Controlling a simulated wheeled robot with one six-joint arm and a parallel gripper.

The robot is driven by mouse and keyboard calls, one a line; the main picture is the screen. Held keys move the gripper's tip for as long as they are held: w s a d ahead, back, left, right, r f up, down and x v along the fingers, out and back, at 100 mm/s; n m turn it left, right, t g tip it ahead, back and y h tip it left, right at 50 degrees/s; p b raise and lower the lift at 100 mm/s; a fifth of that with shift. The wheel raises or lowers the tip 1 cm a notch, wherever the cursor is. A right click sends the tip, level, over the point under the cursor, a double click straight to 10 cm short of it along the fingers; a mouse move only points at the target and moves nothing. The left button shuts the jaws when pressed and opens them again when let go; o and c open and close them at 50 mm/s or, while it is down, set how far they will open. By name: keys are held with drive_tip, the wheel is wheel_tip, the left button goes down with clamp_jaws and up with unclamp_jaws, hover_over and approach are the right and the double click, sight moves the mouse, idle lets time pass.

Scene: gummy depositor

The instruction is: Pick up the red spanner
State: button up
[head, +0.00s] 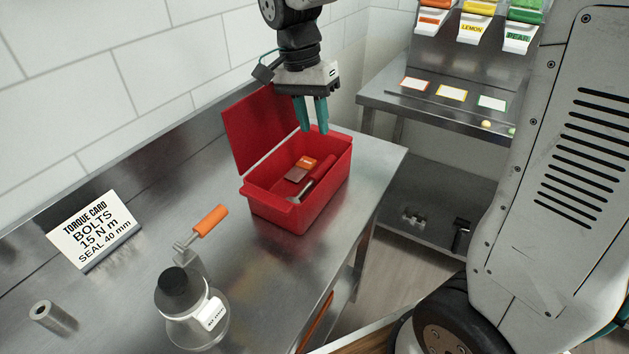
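A tool with a red handle (321,172) and a grey metal end lies in the open red toolbox (277,209). It looks like the red spanner, lying slantwise with its grey end towards the box's near wall. The box's near wall may hide a little of it. My gripper (312,129) points down above the far part of the toolbox. Its two teal fingers are apart with nothing between them, and they do not appear to touch the spanner.
The toolbox's raised lid (258,128) stands left of my gripper. An orange and grey item (302,167) lies beside the spanner. On the steel bench are an orange-handled tool (209,221), a black-capped jar (186,298), a metal cylinder (53,318) and a torque card (92,232).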

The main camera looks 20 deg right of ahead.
hover_over(318, 169)
drive_tip(key=w, duration=0.1)
drive_tip(key=f, duration=0.6)
drive_tip(key=shift+a+f, duration=0.25)
drive_tip(key=shift+a, duration=0.1)
drive_tip(key=shift+s+d+f, duration=0.15)
drive_tip(key=shift+s+f, duration=0.05)
drive_tip(key=shift+f, duration=0.95)
drive_tip(key=shift+s+d+f, duration=0.15)
drive_tip(key=shift+f, duration=1.05)
drive_tip(key=shift+s+d+f, duration=0.15)
drive_tip(key=shift+s+f, duration=0.05)
drive_tip(key=shift+f, duration=0.95)
clamp_jaws()
